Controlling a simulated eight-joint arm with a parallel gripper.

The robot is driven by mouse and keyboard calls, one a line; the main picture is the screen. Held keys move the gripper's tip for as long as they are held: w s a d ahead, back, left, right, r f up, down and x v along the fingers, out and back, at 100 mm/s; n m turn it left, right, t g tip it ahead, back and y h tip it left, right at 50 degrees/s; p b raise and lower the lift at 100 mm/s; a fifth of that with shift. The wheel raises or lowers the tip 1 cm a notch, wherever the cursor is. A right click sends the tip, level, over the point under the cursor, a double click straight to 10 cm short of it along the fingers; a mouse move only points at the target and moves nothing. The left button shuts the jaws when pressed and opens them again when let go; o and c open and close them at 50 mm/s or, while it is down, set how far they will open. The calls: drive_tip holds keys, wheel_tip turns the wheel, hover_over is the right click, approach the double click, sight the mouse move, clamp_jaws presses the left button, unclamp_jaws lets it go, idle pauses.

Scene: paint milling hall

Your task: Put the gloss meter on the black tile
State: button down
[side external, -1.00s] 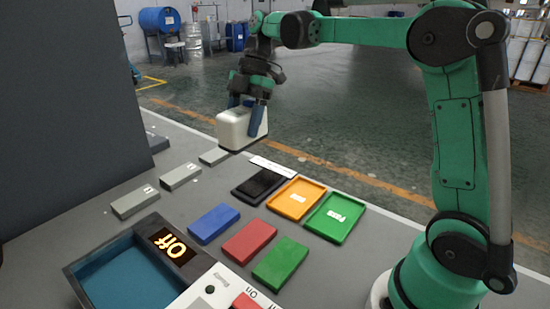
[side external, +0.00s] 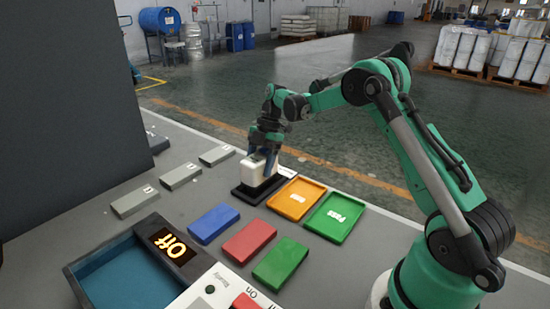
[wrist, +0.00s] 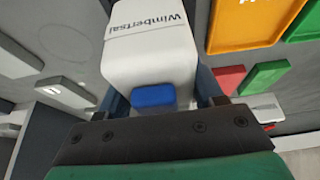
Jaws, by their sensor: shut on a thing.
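The gloss meter (side external: 256,171) is a white box-shaped device. In the wrist view the gloss meter (wrist: 150,62) shows the word "Wimbertsal" and a blue button. My gripper (side external: 264,160) is shut on it, with a blue finger on each side; the wrist view shows my gripper (wrist: 157,95) too. The black tile (side external: 240,193) lies on the grey table, directly beneath the gloss meter, which hides most of it. The gloss meter looks upright and at or very near the tile's surface; I cannot tell for certain whether they touch.
Right of the black tile are an orange tray (side external: 290,207) and a green tray (side external: 327,224). Blue (side external: 214,222), red (side external: 249,241) and green (side external: 280,263) blocks lie in front. Grey blocks (side external: 180,176) lie to the left.

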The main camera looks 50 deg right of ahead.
drive_tip(key=shift+f, duration=0.25)
drive_tip(key=shift+f, duration=0.15)
drive_tip(key=shift+c, duration=0.6)
unclamp_jaws()
